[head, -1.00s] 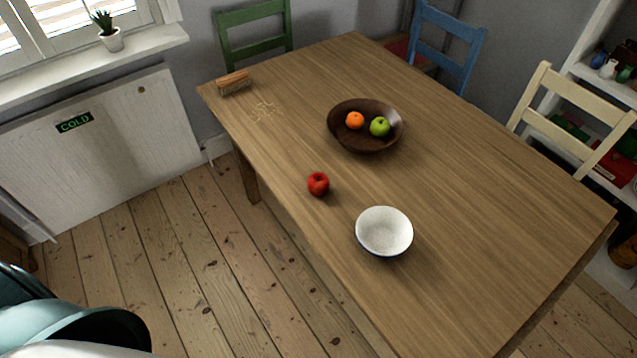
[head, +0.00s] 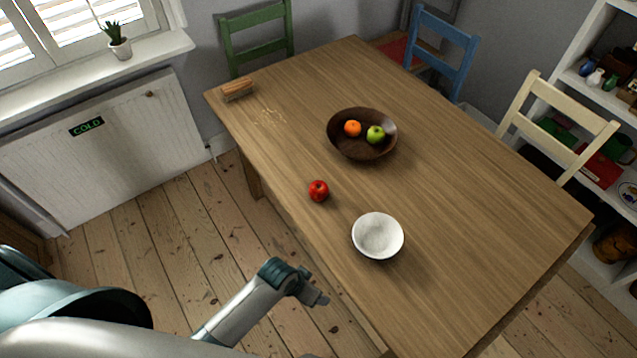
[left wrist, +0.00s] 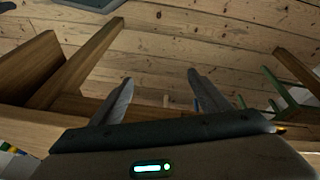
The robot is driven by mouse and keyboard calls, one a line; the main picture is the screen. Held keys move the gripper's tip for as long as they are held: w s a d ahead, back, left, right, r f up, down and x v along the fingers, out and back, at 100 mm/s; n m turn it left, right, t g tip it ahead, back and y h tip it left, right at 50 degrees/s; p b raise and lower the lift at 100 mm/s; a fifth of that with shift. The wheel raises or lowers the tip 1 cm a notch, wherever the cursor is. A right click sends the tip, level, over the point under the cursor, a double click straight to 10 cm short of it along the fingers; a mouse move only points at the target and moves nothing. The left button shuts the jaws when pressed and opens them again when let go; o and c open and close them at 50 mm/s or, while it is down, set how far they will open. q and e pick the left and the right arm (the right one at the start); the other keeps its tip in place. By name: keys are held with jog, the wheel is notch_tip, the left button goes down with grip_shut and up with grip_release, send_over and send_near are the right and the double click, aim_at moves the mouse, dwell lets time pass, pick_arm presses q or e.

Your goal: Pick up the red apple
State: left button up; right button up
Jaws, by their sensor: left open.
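The red apple (head: 318,191) sits on the wooden table (head: 450,200) near its front left edge, in the head view. My left gripper (head: 322,300) is beside the table's front edge, over the floor and apart from the apple. In the left wrist view its two fingers (left wrist: 155,92) stand wide apart with nothing between them. The apple does not show in the left wrist view. My right gripper is in neither view.
A white bowl (head: 378,236) stands close to the apple on its right. A dark bowl (head: 340,148) with an orange (head: 353,128) and a green apple (head: 375,134) stands behind. A brush (head: 238,88) lies at the far left corner. Chairs stand around the far sides.

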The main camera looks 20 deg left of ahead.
pick_arm(q)
jog(key=w+d+r+m+g+h+p, duration=0.1)
jog(key=w+d+r+m+p, duration=0.3)
jog(key=r, duration=0.7)
jog(key=w+d+r+m+h, duration=0.1)
jog(key=w+d+r, duration=0.2)
jog(key=d+r, duration=0.5)
jog(key=w+a+r+y, duration=0.2)
jog(key=w+a+r, duration=0.2)
jog(key=w+a, duration=0.4)
jog(key=w+a+r+m+g+y, duration=0.1)
jog(key=w+a+r+y, duration=0.1)
jog(key=w+a, duration=0.7)
jog(key=w+r, duration=0.1)
jog(key=w, duration=0.2)
jog(key=shift+w+a+r+g+y, duration=0.3)
jog(key=shift+w+r, duration=0.05)
jog(key=shift+f, duration=0.1)
